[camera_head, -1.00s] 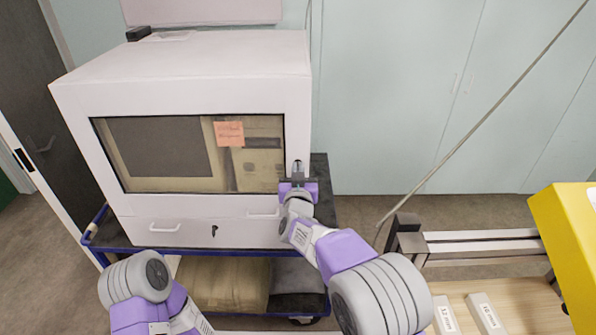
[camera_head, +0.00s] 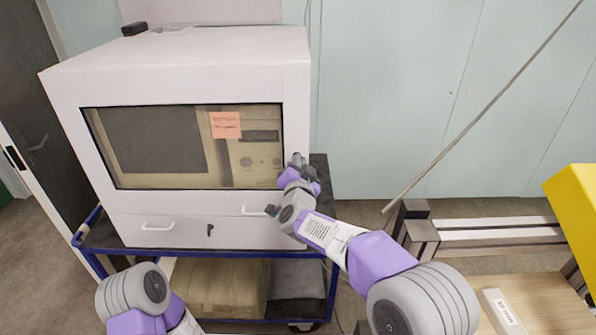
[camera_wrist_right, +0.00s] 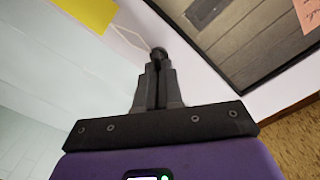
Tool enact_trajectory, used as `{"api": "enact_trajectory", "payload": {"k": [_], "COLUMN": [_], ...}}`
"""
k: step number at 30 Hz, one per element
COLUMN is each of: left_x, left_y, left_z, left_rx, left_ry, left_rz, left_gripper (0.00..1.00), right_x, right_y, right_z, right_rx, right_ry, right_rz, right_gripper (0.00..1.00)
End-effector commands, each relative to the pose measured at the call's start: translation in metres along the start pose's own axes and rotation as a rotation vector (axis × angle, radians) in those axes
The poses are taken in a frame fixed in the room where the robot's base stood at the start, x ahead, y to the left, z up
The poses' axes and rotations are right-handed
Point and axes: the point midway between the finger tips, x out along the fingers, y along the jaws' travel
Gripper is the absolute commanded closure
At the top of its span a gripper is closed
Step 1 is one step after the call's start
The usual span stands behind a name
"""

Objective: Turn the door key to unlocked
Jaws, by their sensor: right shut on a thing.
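The white cabinet (camera_head: 180,208) has a windowed front door. My right gripper (camera_head: 297,161) is at the right side of that door frame, beside the window's edge, and hides the key there in the head view. In the right wrist view my right gripper (camera_wrist_right: 158,68) has its dark fingers together on the door key (camera_wrist_right: 158,52), of which only a small dark rounded end shows at the tips. The gripper is rolled relative to the window edge. How far the key is turned cannot be told. My left gripper is out of view.
A dark key or lock (camera_head: 210,230) sits on the lower drawer front, between two white handles. The cabinet stands on a blue-framed cart (camera_head: 200,253). A yellow patch (camera_wrist_right: 88,10) with a thin pale line shows in the wrist view. A metal rail frame (camera_head: 490,232) stands at right.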

Motion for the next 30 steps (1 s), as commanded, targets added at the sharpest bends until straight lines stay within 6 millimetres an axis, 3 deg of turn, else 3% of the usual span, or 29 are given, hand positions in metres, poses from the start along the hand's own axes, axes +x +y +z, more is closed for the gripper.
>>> {"api": "enact_trajectory", "payload": {"k": [18, 30], "left_x": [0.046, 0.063], "left_y": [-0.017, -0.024], "left_z": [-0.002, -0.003], "left_rx": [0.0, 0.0], "left_ry": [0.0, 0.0], "left_rz": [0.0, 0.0], "left_gripper": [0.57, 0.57], "right_x": [0.0, 0.0], "right_y": [0.006, 0.006], "right_z": [0.003, 0.003], "right_rx": [0.58, 0.84], "right_ry": [0.001, 0.0], "right_rz": [0.0, 0.0], "right_gripper": [1.0, 1.0]}}
